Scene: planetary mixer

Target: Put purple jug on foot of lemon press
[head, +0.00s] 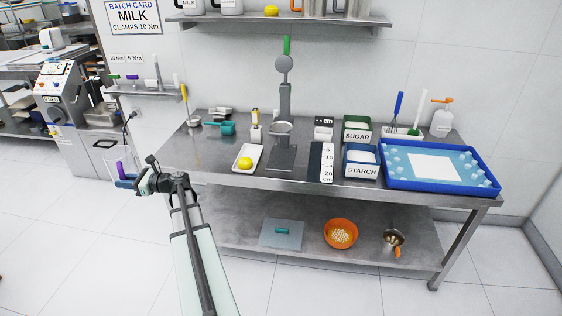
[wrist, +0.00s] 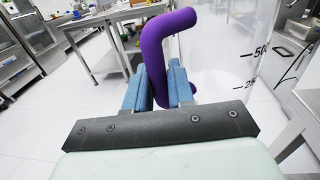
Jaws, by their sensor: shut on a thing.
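The purple jug, a clear measuring jug with a purple handle (head: 120,169), is off the left end of the table in the head view. In the wrist view its clear body (wrist: 225,60) with volume marks stands to the right of the purple handle (wrist: 150,55). My gripper (head: 127,183) is shut on the handle, its blue fingers (wrist: 159,88) either side of it. The jug appears held in the air, clear of the table. The lemon press (head: 285,95) stands upright at the table's middle; its flat grey foot (head: 281,158) looks bare beneath a ring-shaped holder (head: 281,127).
Starch (head: 361,169) and sugar (head: 357,136) bins and a blue tray (head: 440,186) stand further right. The table's front left is clear.

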